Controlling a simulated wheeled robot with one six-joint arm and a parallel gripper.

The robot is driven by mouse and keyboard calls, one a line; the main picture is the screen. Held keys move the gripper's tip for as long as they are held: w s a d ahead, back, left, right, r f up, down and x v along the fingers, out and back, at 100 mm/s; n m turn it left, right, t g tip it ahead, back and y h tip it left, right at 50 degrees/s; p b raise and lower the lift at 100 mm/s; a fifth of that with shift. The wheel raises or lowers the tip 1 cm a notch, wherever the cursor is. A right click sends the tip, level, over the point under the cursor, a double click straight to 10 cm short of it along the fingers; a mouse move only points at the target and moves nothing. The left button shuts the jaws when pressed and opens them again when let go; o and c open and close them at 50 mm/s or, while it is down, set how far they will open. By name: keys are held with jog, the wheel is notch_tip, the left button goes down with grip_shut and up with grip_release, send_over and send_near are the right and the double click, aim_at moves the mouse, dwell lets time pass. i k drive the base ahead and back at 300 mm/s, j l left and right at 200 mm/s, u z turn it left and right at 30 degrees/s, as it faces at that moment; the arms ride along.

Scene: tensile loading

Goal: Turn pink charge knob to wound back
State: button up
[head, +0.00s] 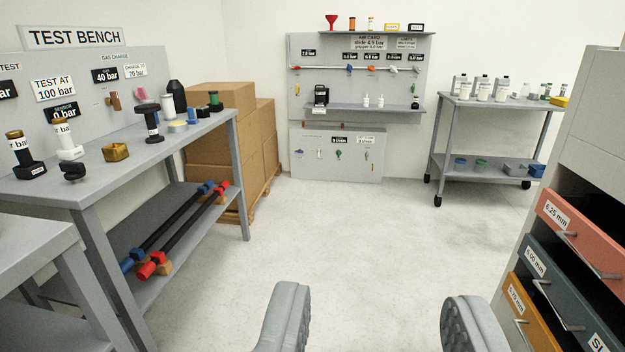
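The pink charge knob (141,93) is small in the head view, on the grey back panel of the test bench at the left. It sits just below the label "CHARGE TO 70 bar" (135,70). Its exact turn position is too small to tell. A copper-brown knob (114,101) is to its left under the "40 bar" label. My gripper (378,302) is open and empty at the bottom of the view, its two grey fingers wide apart over the floor. It is far from the knob, to the right and nearer the camera.
The test bench (190,137) carries dark, white and brass parts along its top. Rods with blue and red ends (190,222) lie on its lower shelf. Cardboard boxes (262,130) stand behind it. Open drawers (580,230) jut in at the right. The middle floor (350,225) is clear.

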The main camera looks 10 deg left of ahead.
aim_at(139, 92)
jog(key=i+u, duration=0.1)
jog(key=i, duration=0.75)
jog(key=i+l+u, duration=0.1)
jog(key=i, duration=0.75)
jog(key=i+j+u, duration=0.25)
jog(key=i, duration=0.5)
jog(key=i+u, duration=0.25)
jog(key=i, duration=0.5)
jog(key=i+j+z, duration=0.2)
jog(key=i+j, duration=0.3)
jog(key=i, duration=0.05)
